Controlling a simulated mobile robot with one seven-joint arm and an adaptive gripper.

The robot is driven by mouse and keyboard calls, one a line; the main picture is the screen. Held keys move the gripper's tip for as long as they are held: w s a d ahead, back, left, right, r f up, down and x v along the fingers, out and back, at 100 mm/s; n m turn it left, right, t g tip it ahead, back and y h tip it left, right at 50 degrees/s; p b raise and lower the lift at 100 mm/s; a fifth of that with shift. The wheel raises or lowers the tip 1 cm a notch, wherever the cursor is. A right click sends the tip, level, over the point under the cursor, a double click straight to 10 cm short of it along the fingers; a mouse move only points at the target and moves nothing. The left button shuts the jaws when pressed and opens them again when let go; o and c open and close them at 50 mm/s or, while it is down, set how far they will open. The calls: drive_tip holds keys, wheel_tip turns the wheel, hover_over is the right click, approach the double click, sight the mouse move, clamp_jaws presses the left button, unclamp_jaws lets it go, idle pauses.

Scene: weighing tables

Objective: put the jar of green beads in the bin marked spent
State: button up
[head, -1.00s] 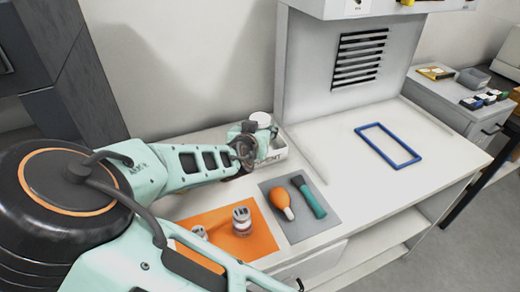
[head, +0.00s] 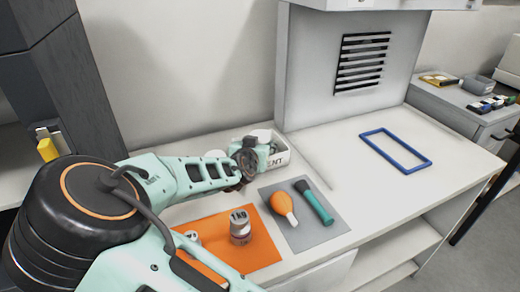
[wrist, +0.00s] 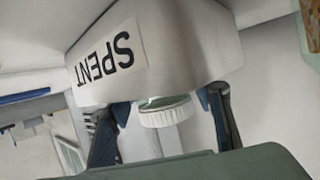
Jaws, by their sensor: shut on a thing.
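The white bin (head: 279,160) stands at the back of the table, with part of its label showing. In the wrist view its label SPENT (wrist: 110,55) is upside down. My gripper (wrist: 168,115) is shut on the jar, one finger on each side. The jar's white ridged lid (wrist: 167,113) shows with a thin strip of green under it. The rest of the jar is hidden behind the bin's near wall, with the lid at about the rim. In the head view my gripper (head: 252,158) is at the bin's left part. Whether the jar touches the bin floor cannot be told.
An orange mat (head: 262,252) with metal weights (head: 240,228) lies in front. A grey mat (head: 315,229) holds an orange bulb-shaped thing (head: 284,206) and a teal-handled tool (head: 318,207). A blue frame (head: 395,150) lies to the right. A grey panel (head: 310,90) rises behind.

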drive_tip(key=o, duration=1.4)
drive_tip(key=shift+c, duration=0.2)
drive_tip(key=shift+r, duration=0.15)
drive_tip(key=p+v, duration=0.2)
drive_tip(key=v, duration=1)
